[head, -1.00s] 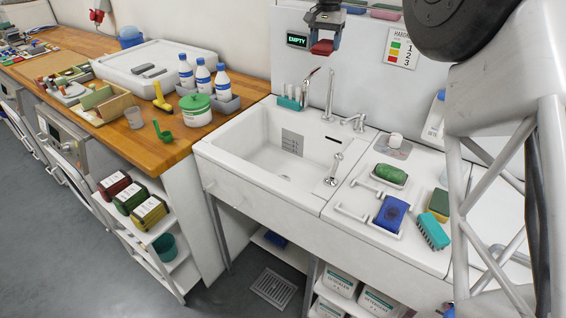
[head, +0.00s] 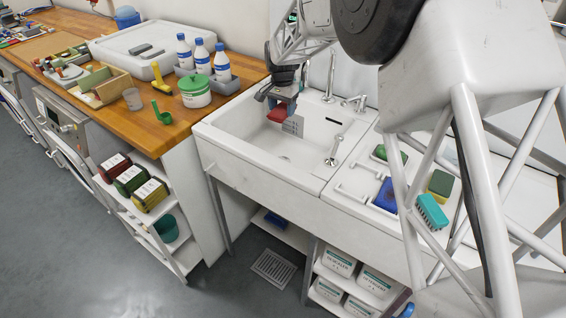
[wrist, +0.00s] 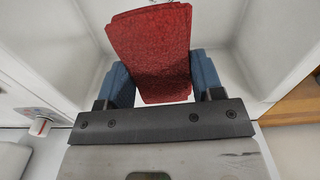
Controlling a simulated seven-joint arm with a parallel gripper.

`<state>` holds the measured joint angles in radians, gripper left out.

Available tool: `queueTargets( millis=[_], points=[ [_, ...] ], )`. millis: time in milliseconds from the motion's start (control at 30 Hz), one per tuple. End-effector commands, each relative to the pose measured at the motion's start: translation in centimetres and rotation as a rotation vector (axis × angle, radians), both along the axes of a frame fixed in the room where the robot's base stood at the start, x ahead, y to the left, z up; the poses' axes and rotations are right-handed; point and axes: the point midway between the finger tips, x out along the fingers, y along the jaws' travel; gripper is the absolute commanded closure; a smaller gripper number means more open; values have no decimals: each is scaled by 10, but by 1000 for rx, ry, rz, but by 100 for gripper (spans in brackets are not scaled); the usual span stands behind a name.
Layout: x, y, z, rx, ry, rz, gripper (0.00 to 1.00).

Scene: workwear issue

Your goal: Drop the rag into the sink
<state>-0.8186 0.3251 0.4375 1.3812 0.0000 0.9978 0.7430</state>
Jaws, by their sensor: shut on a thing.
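The red rag (head: 276,114) is held in my gripper (head: 283,99) over the left part of the white sink (head: 250,168), roughly at rim level in the head view. Its exact height above the basin floor is hard to tell. In the wrist view the rag (wrist: 152,48) is a flat, textured red piece pinched between the blue fingertips of my gripper (wrist: 163,82). White basin walls (wrist: 268,35) surround it there. The gripper hides part of the sink's back left corner.
A tap (head: 330,76) and a cross-handled mixer (head: 354,102) stand behind the basin. A chrome upright fitting (head: 335,147) stands inside it on the right. A blue item (head: 386,194), a sponge (head: 440,184) and a teal brush (head: 432,212) lie right of it. Bottles (head: 203,56) stand left.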

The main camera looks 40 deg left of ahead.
Motion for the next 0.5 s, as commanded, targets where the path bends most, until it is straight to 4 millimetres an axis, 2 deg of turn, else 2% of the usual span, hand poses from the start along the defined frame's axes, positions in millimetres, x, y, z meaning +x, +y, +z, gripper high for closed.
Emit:
queueTargets(
  millis=[100,200,333,500],
  points=[
    [-13,-6,-24,-1,1,-24,63],
    [-21,-12,-40,-1,1,-43,63],
    [-28,-17,-52,0,0,-62,63],
    [-31,-20,-58,0,0,-75,63]
  ],
)
